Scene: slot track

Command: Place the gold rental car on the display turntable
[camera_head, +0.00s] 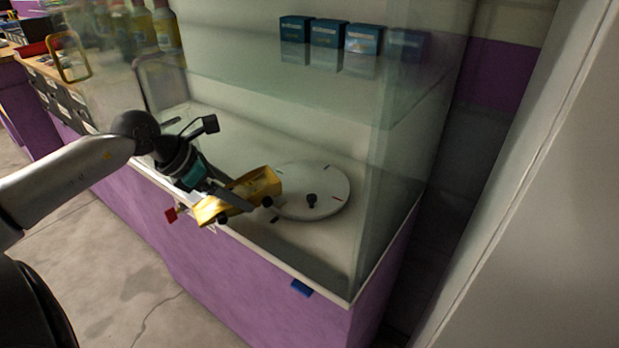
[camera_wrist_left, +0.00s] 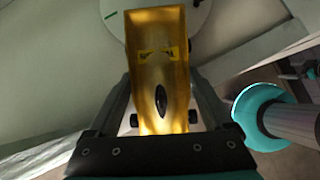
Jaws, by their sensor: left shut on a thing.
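The gold car (camera_head: 240,195) is held by my left gripper (camera_head: 238,198), above the front edge of the display case and left of the turntable. In the left wrist view the gold car (camera_wrist_left: 158,70) lies lengthwise between the two fingers of my left gripper (camera_wrist_left: 160,100), which are shut on it. The display turntable (camera_head: 325,190) is a round white disc with a dark knob and small coloured marks, on the case floor. Its edge also shows at the top of the left wrist view (camera_wrist_left: 118,20). The car hides part of its left side in the head view. My right gripper is not in view.
The glass display case has a front rim (camera_head: 320,292) and a glass shelf with several blue boxes (camera_head: 328,33) above the turntable. A glass side panel (camera_head: 400,150) stands right of the disc. Yellow bottles (camera_head: 165,28) stand at the back left. A white wall is at the right.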

